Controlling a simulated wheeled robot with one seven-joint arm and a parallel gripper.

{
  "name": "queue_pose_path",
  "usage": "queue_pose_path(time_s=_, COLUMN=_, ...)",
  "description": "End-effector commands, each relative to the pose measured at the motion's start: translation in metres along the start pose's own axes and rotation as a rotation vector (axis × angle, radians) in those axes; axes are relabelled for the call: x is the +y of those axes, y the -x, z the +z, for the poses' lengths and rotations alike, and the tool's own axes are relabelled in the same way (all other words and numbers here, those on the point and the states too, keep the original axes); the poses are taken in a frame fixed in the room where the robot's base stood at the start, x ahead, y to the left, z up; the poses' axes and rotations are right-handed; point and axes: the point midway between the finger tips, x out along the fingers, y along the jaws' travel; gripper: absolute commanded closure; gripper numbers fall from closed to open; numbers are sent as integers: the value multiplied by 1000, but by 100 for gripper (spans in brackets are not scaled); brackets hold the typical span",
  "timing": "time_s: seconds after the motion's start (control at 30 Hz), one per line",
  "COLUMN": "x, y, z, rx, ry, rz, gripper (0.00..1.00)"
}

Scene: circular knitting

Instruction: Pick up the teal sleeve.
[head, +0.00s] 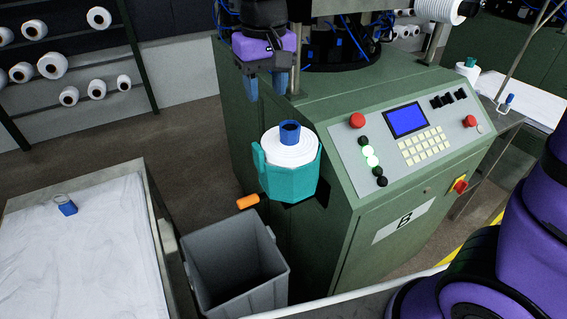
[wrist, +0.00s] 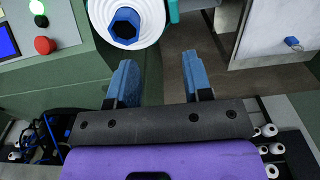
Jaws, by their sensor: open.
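The teal sleeve (head: 290,184) is faceted and stands upright around a white yarn package (head: 290,148) at the front corner of the green machine. A tab sticks up on its left side. A dark blue tube (head: 289,132) shows in the core of the package. In the wrist view, only a small edge of the sleeve (wrist: 173,12) shows at the top, beside the white package. My gripper (head: 266,86) is open and empty, above and slightly left of the sleeve, apart from it. Its blue fingers (wrist: 160,80) also show in the wrist view.
An orange handle (head: 248,201) sticks out below the sleeve, above a grey bin (head: 235,262). The green machine's control panel (head: 408,137) is to the right. A cloth-covered table (head: 85,255) with a small blue item (head: 67,208) stands left. A yarn rack is at the back left.

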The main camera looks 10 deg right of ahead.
Motion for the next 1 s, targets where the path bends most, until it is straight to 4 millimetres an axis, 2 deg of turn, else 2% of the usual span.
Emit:
queue_pose_path(time_s=0.1, x=-15, y=-11, z=-8, rx=-22, ry=14, rz=4, gripper=54)
queue_pose_path(time_s=0.2, x=-19, y=-18, z=-10, rx=-29, ry=17, rz=5, gripper=54)
queue_pose_path(time_s=0.5, x=-20, y=-60, z=-9, rx=-32, ry=17, rz=6, gripper=54)
queue_pose_path(time_s=0.77, x=-20, y=-77, z=-7, rx=-30, ry=17, rz=5, gripper=54)
queue_pose_path(time_s=1.0, x=-24, y=-109, z=-3, rx=-32, ry=18, rz=6, gripper=54)
